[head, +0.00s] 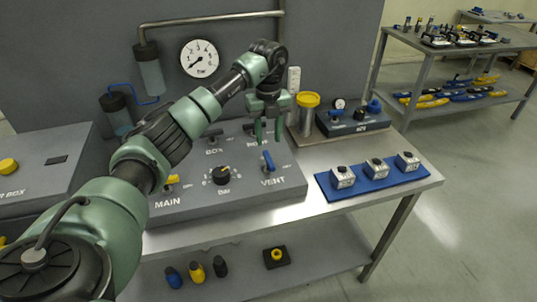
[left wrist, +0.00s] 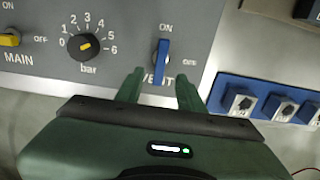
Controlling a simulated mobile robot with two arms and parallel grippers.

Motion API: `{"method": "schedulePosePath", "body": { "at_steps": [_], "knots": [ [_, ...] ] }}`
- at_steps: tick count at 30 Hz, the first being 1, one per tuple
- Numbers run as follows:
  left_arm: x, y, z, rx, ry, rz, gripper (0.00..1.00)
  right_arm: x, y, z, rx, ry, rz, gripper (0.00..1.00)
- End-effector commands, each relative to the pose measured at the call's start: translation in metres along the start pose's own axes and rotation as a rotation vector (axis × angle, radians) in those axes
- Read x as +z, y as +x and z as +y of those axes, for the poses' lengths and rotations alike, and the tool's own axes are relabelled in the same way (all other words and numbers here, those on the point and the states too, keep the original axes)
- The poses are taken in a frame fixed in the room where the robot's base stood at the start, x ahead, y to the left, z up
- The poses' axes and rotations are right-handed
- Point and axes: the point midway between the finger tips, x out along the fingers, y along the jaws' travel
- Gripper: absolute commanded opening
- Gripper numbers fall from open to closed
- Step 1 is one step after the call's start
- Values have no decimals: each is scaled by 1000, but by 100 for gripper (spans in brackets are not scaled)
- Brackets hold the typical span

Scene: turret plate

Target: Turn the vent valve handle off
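The vent valve handle (head: 267,161) is a blue lever on the sloped grey panel, above the VENT label. In the left wrist view the blue handle (left wrist: 162,60) stands in line with the ON mark above it, and the OFF mark is to its right. My left gripper (head: 267,131) is open and empty, pointing down over the panel near the handle. In the left wrist view the green fingertips of the left gripper (left wrist: 160,72) are apart, one to each side of the handle's lower end. Contact with the handle cannot be told. My right gripper is not in view.
The bar knob (head: 221,175) and yellow MAIN handle (head: 171,181) are left of the vent handle. A blue tray (head: 376,181) with small white blocks lies to the right. A yellow-lidded canister (head: 306,115) and a gauge unit (head: 352,122) stand behind.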

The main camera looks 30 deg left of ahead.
Motion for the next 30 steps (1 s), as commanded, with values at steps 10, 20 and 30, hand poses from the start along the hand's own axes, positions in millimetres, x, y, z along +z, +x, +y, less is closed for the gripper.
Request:
{"method": "schedulePosePath", "body": {
  "at_steps": [10,20,30],
  "knots": [
    [-1,48,1,5,1,4,38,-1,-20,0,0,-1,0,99],
    [-1,76,0,2,4,2,38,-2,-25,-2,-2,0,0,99],
    [-1,76,0,1,4,2,0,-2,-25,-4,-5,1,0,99]
  ]
}}
